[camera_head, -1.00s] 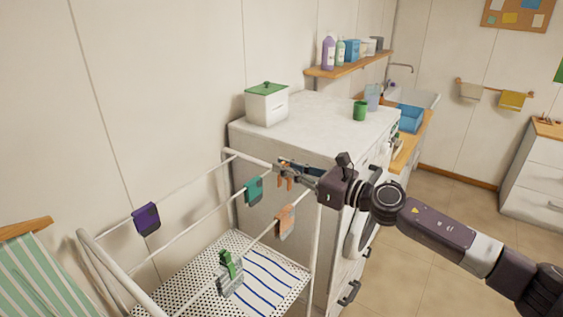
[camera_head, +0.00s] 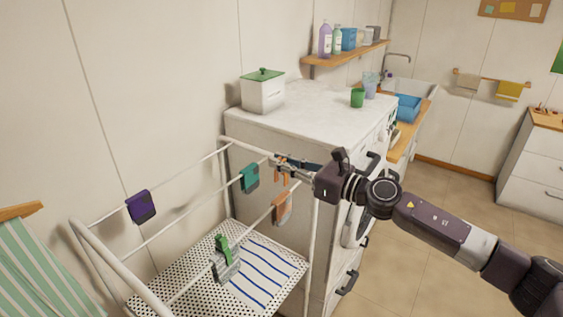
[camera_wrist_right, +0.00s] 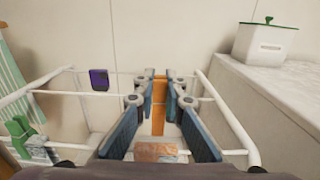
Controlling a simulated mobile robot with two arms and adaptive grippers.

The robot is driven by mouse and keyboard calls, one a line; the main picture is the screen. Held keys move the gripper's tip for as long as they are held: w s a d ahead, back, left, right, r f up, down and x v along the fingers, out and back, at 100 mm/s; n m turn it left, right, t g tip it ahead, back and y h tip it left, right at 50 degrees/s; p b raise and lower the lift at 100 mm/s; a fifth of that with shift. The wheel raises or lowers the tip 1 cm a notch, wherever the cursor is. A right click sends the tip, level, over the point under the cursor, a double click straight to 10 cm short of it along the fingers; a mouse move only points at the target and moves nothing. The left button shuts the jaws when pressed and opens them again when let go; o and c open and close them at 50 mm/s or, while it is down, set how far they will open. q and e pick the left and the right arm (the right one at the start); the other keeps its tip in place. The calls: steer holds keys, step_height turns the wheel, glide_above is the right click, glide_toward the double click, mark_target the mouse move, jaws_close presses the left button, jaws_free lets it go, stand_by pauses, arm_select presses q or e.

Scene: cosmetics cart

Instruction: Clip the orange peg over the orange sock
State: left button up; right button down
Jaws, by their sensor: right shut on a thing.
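The orange sock (camera_head: 283,208) hangs over the front rail of the white drying rack, at its right end. My right gripper (camera_head: 285,166) is shut on the orange peg (camera_head: 281,179) and holds it just above the sock, with its legs pointing down. In the right wrist view the orange peg (camera_wrist_right: 158,108) stands between the blue finger pads, and the orange sock (camera_wrist_right: 156,151) shows low in the middle. A small gap seems to remain between peg and sock; contact is hard to judge. My left gripper is not in view.
A teal sock (camera_head: 250,176) hangs on the middle rail and a purple sock (camera_head: 140,206) on the back rail. A grey sock (camera_head: 226,268) with a green peg (camera_head: 222,247) is on the front rail.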

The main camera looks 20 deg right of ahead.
mark_target(283, 197)
steer(key=shift+f+b, duration=3.35)
steer(key=shift+f, duration=0.4)
steer(key=c, duration=1.9)
jaws_free()
steer(key=shift+c, duration=0.2)
steer(key=shift+s+d, duration=0.1)
steer(key=shift+s, duration=0.05)
steer(key=v, duration=1.1)
steer(key=shift+s+d, duration=0.2)
steer(key=shift+s, duration=0.15)
